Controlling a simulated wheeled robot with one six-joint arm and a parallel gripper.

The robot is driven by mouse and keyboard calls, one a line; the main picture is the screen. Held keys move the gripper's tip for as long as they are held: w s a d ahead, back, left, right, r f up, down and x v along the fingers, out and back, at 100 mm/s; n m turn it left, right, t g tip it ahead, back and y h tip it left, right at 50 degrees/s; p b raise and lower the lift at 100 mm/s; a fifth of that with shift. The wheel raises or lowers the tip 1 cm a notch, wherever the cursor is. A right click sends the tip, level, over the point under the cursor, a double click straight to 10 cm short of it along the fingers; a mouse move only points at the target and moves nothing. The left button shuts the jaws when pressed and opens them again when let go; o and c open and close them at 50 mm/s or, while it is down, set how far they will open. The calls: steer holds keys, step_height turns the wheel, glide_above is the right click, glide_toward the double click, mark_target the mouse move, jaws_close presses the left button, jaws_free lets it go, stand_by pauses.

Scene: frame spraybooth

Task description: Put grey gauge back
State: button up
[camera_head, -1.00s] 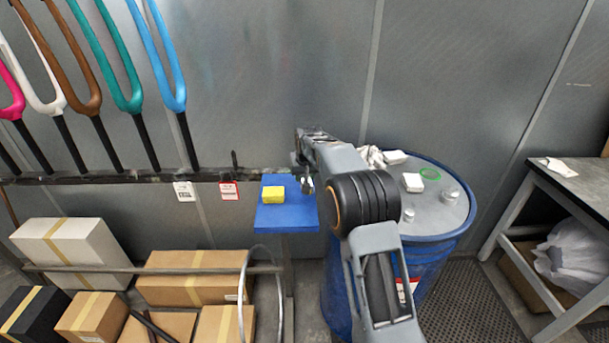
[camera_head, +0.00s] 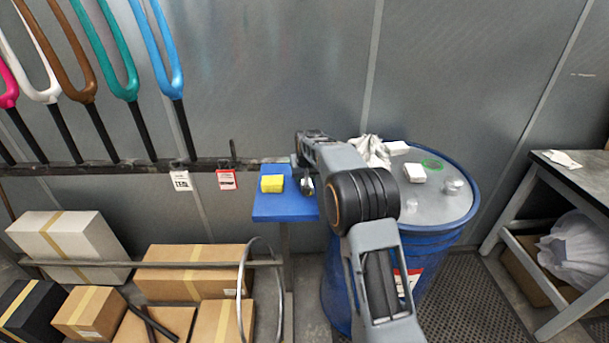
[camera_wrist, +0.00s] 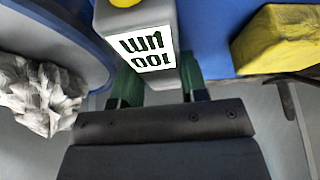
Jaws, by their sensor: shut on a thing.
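The grey gauge (camera_wrist: 165,22) is in the wrist view, a grey block with a white label of black print and a yellow round spot at its top edge. My gripper (camera_wrist: 155,88) is shut on it, with a green-edged finger on each side. In the head view my gripper (camera_head: 305,182) is at the right part of the blue shelf (camera_head: 285,207), beside a yellow block (camera_head: 272,184). The gauge is mostly hidden there by my arm. In the wrist view the gauge is in front of the blue surface; I cannot tell whether it touches it.
The yellow block also shows close by on the right in the wrist view (camera_wrist: 282,40). A blue drum (camera_head: 345,290) stands to the right, with a crumpled white cloth (camera_head: 372,150) and small white boxes on top. Several coloured forks hang on a rail at the left, above cardboard boxes.

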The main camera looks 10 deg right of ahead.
steer(key=o, duration=1.1)
steer(key=b+v, duration=0.2)
steer(key=v, duration=1.1)
steer(key=s+f+g, duration=0.1)
steer(key=s+f, duration=0.6)
steer(key=s, duration=2.6)
steer(key=shift+a+f+n, duration=0.2)
steer(key=shift+a+n, duration=0.1)
steer(key=shift+a, duration=0.2)
